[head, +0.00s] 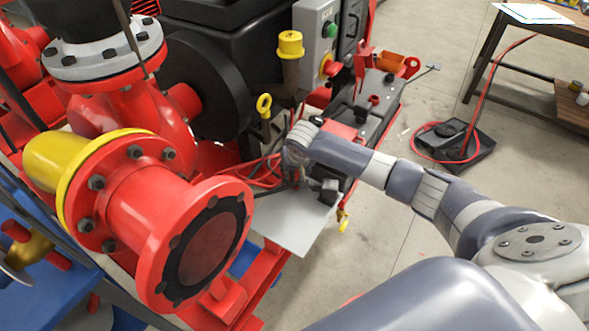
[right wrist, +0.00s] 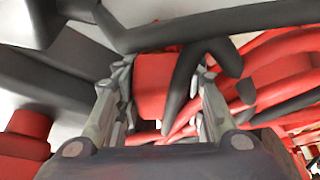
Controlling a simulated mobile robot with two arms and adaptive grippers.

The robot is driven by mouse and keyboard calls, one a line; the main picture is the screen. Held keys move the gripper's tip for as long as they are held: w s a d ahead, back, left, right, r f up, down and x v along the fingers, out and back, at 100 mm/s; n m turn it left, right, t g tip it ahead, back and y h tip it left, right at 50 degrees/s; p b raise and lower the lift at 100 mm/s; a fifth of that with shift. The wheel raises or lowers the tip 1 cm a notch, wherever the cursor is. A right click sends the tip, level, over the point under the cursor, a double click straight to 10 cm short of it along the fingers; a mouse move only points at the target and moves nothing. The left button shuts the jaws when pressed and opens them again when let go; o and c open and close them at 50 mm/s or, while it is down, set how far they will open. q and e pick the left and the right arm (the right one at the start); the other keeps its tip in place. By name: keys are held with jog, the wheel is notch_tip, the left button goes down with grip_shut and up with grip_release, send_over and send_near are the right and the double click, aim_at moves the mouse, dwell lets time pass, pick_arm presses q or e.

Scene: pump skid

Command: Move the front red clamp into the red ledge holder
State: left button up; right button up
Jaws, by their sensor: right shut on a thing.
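The red clamp (right wrist: 152,88), with a red body and black bars, is between the two fingers of my right gripper (right wrist: 165,92) in the right wrist view. The fingers are shut on its red part. In the head view my right arm reaches in from the right to the narrow ledge beside the pump. Its wrist hides most of the gripper, and the clamp cannot be made out there. A red plate-like part (head: 345,130) lies on the ledge just behind the wrist; I cannot tell whether it is the holder. My left gripper is not in view.
A large red flanged pipe (head: 165,225) stands at the left. A grey plate (head: 300,228) is below the wrist. A grey control box (head: 318,40) rises behind. Open floor lies to the right.

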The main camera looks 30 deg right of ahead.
jog(key=shift+f, duration=0.5)
jog(key=o, duration=1.3)
jog(key=v, duration=1.2)
